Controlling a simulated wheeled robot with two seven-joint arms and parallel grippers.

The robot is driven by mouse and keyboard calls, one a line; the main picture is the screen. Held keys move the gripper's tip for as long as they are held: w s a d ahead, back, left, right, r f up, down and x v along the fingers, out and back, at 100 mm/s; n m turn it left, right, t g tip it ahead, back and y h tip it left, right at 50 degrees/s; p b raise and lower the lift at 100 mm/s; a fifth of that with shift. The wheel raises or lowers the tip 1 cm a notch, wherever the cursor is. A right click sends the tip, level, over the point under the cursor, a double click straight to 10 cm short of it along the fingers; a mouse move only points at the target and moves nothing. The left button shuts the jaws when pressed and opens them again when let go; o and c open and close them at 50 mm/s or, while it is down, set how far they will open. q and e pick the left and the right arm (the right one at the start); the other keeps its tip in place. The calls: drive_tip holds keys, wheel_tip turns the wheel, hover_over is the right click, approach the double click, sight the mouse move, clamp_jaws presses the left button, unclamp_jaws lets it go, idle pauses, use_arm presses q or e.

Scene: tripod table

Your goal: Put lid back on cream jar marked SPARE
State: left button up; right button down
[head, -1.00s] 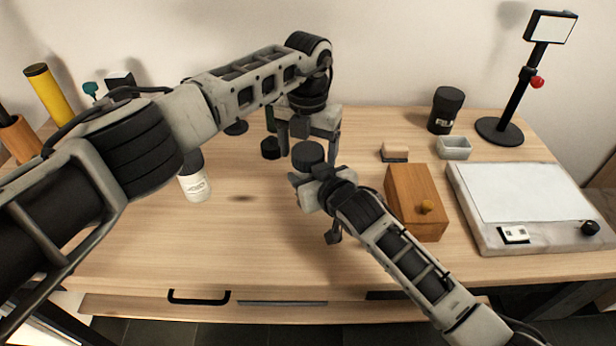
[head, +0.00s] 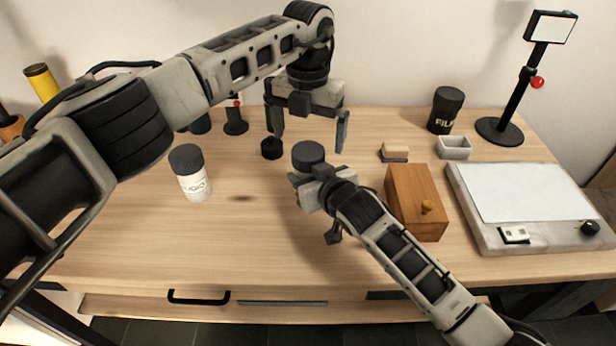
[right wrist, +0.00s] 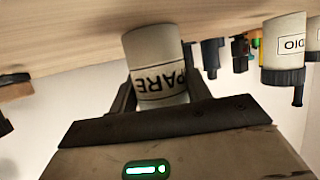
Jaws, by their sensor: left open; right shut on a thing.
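The cream jar marked SPARE (right wrist: 158,62) is held in my right gripper (head: 312,188), with its label upside down in the right wrist view. A dark round lid (head: 308,155) sits on top of the jar in the head view and looks level. How tightly it is seated cannot be told. The jar's top is hidden behind the gripper in the right wrist view. My left gripper (head: 308,132) is open and empty, above and just behind the lid, its fingers spread wide and apart from it.
A white jar with a dark lid, marked AUDIO (head: 192,175), stands at left. A small dark cylinder (head: 271,148) sits behind my right gripper. A wooden box (head: 415,200), a FILM canister (head: 445,110), a grey tray (head: 455,148) and a white board (head: 530,205) occupy the right.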

use_arm(q)
drive_tip(key=shift+r, duration=0.1)
wheel_tip(320, 180, up, 12)
idle(0.4)
use_arm(e)
drive_tip(key=c, duration=0.6)
unclamp_jaws()
drive_tip(key=shift+s, duration=0.1)
use_arm(q)
drive_tip(key=shift+r+p, duration=0.5)
drive_tip(key=shift+p, duration=0.15)
use_arm(e)
drive_tip(key=v, duration=1.5)
drive_tip(key=shift+s+d, duration=0.25)
drive_tip(key=shift+s, duration=0.05)
drive_tip(key=shift+r, duration=0.15)
